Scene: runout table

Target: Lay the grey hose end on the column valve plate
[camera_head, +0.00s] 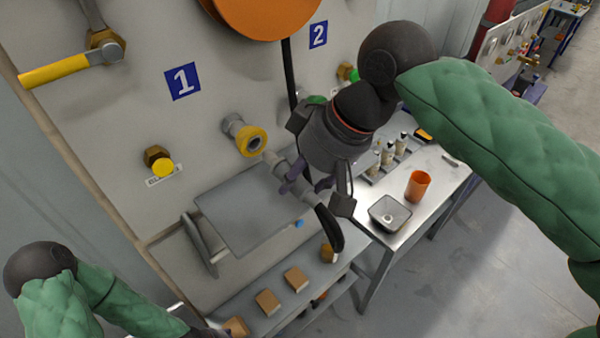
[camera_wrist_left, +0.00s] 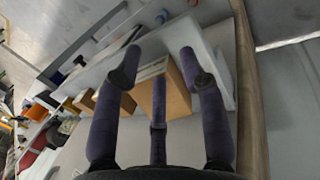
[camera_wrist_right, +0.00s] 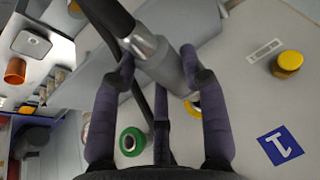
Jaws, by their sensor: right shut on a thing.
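My right gripper (camera_head: 308,182) is shut on the grey hose end (camera_head: 283,172), a grey cylinder with a black hose (camera_head: 330,230) hanging from its lower end. The hose end (camera_wrist_right: 158,58) lies across the fingers in the right wrist view. It is tilted, its free end just below a yellow-ringed port (camera_head: 251,141); I cannot tell whether they touch. A flat grey plate (camera_head: 245,217), possibly the valve plate, is below and left of the hose end. My left gripper (camera_wrist_left: 160,58) is open, with a wooden block (camera_wrist_left: 165,90) beyond its fingers; contact is unclear.
The wall panel carries a blue "1" sign (camera_head: 182,81), a yellow-handled valve (camera_head: 60,70) and a yellow-capped fitting (camera_head: 158,162). Several wooden blocks (camera_head: 296,279) sit on the shelf below. A metal table at right holds an orange cup (camera_head: 418,186) and a square metal dish (camera_head: 389,213).

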